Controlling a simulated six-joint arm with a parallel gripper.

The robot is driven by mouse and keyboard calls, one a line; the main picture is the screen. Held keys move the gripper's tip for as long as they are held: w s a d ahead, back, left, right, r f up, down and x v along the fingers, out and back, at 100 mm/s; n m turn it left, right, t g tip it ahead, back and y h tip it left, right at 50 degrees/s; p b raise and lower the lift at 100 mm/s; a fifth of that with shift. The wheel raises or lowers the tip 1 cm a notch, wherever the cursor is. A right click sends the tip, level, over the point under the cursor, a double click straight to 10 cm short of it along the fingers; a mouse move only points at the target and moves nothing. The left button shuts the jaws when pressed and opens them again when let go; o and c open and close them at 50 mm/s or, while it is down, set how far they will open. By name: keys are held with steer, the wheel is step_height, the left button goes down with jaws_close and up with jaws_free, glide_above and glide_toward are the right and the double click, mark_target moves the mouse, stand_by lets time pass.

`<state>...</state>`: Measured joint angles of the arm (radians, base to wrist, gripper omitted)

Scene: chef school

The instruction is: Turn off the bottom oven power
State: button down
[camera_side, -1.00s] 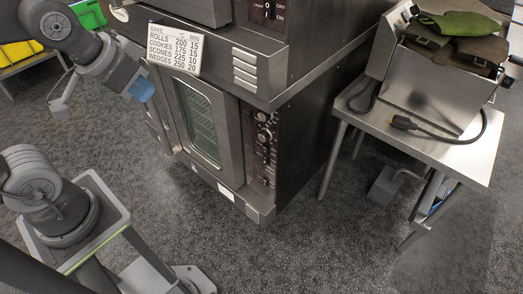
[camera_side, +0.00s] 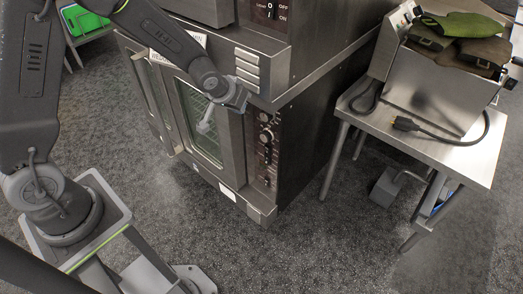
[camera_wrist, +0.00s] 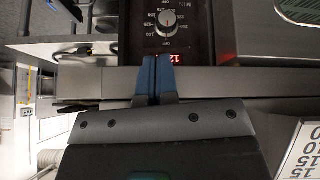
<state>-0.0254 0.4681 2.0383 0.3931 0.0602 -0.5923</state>
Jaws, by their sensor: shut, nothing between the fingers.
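The bottom oven (camera_side: 215,150) stands in the middle of the side view, its glass door closed. Its dark control panel (camera_side: 265,165) is a vertical strip right of the door, with several knobs and small controls. I cannot make out the power switch on it. My arm reaches across the oven's upper front, and its wrist end is just left of the panel's top; the fingertips cannot be made out there. In the wrist view my gripper (camera_wrist: 158,76) has its blue fingers together and empty, close to a panel with a numbered dial (camera_wrist: 166,22) and a partly covered red display (camera_wrist: 171,58).
The upper oven's panel (camera_side: 268,10) has a switch marked OFF and ON. A bake chart (camera_side: 190,43) is on the oven front, partly behind my arm. A metal table (camera_side: 440,150) on the right carries a fryer-like appliance with a loose cord (camera_side: 430,132).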

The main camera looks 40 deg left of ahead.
step_height(320, 180, down, 24)
steer(key=a+n+t, duration=0.2)
steer(key=n+t, duration=0.1)
steer(key=n, duration=1.2)
steer(key=shift+w+a+f, duration=0.15)
steer(key=shift+w+a, duration=0.15)
steer(key=shift+w, duration=0.1)
glide_toward(266, 150)
steer(key=x, duration=0.5)
steer(key=shift+s+f, duration=0.1)
steer(key=shift+f, duration=0.45)
steer(key=shift+w+r, duration=0.1)
steer(key=shift+w, duration=0.45)
steer(key=shift+w, duration=0.1)
